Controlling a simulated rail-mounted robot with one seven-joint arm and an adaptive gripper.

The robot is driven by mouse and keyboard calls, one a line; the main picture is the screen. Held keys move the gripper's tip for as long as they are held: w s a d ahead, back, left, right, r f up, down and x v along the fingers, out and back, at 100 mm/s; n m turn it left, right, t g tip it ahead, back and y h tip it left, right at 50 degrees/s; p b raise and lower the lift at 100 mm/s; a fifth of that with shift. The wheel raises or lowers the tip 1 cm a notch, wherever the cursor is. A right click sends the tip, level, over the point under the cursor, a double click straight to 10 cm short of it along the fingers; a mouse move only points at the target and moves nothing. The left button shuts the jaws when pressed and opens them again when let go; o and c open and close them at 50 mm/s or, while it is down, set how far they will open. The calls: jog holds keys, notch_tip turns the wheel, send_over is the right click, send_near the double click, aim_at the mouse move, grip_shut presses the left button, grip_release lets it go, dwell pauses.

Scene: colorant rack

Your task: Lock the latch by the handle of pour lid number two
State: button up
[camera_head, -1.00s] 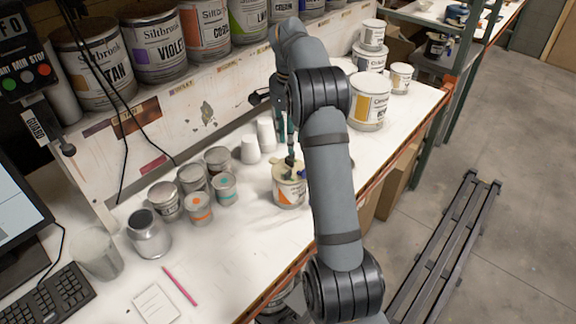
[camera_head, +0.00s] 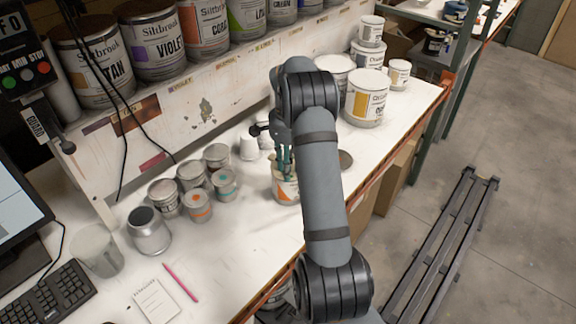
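A white can with an orange label (camera_head: 285,190) stands on the white bench beneath my arm. Something pale, perhaps a pour lid, sits on its top, mostly covered by my gripper and arm. My gripper (camera_head: 284,165), with greenish fingers, points down at the top of this can. I cannot tell whether the fingers touch it or hold anything. The latch and its handle cannot be made out, and no lid number can be read.
Several small cans (camera_head: 196,205) and an open metal can (camera_head: 149,232) stand to the left. White cups (camera_head: 249,147) are behind. Larger white cans (camera_head: 366,98) stand at the back right. Labelled tins (camera_head: 153,40) line the shelf. A pink pen (camera_head: 181,283) lies in front.

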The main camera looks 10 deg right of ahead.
jog(key=c, duration=0.8)
grip_shut()
